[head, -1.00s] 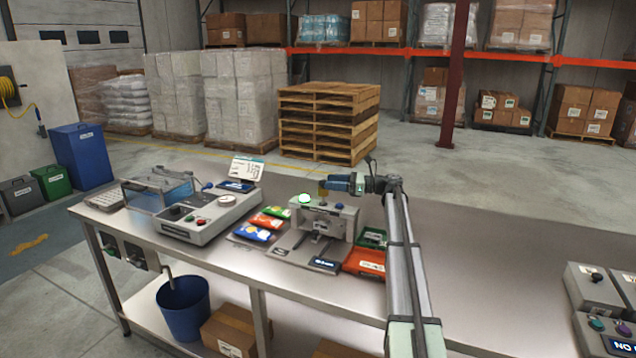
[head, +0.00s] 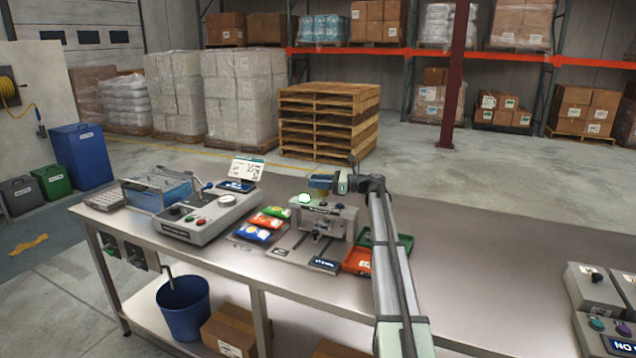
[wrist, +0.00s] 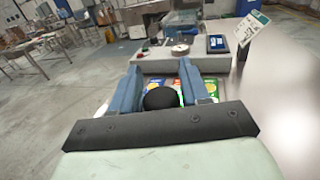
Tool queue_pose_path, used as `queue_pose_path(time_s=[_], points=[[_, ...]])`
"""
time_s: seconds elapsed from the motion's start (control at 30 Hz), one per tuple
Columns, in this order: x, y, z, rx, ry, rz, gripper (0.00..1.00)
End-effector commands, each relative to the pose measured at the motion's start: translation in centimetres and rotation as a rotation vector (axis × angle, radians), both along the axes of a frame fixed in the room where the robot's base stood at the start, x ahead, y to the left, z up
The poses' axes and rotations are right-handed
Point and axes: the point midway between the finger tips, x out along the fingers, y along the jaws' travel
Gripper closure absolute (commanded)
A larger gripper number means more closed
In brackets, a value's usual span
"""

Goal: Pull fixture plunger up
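The fixture (head: 333,222) stands on the bench, a grey frame with a crossbar and a lit green dome lamp (head: 305,198) at its top left. My gripper (head: 319,183) is level above the crossbar, fingers pointing left, at the place of the plunger. In the wrist view a black ball knob (wrist: 161,99), the plunger's top, sits between my two blue fingers (wrist: 160,85). The fingers are apart, with narrow gaps seeming to show beside the knob. The knob's lower part is hidden behind my gripper's dark bar, and the fingers hide it in the head view.
Colored packets (head: 270,220) lie left of the fixture, beside a grey weigher (head: 209,218) with a sign card.

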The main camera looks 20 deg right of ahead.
Motion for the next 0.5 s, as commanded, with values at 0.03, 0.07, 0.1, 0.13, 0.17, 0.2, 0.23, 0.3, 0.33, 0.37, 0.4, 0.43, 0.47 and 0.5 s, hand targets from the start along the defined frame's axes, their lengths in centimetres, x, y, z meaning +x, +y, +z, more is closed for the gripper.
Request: queue_pose_path(time_s=[0.03,0.07,0.1,0.13,0.17,0.2,0.23,0.3,0.33,0.37,0.4,0.43,0.47,0.5], points=[[-0.01,0.01,0.0,0.0,0.0,0.0,0.6],[-0.01,0.0,0.0,0.0,0.0,0.0,0.63],[-0.01,0.0,0.0,0.0,0.0,0.0,0.66],[-0.01,0.0,0.0,0.0,0.0,0.0,0.69],[-0.01,0.0,0.0,0.0,0.0,0.0,0.72],[-0.01,0.0,0.0,0.0,0.0,0.0,0.76],[-0.01,0.0,0.0,0.0,0.0,0.0,0.79],[-0.01,0.0,0.0,0.0,0.0,0.0,0.86],[-0.01,0.0,0.0,0.0,0.0,0.0,0.88],[-0.01,0.0,0.0,0.0,0.0,0.0,0.91],[-0.01,0.0,0.0,0.0,0.0,0.0,0.95],[-0.01,0.0,0.0,0.0,0.0,0.0,0.98],[-0.01,0.0,0.0,0.0,0.0,0.0,1.0],[-0.01,0.0,0.0,0.0,0.0,0.0,1.0]])
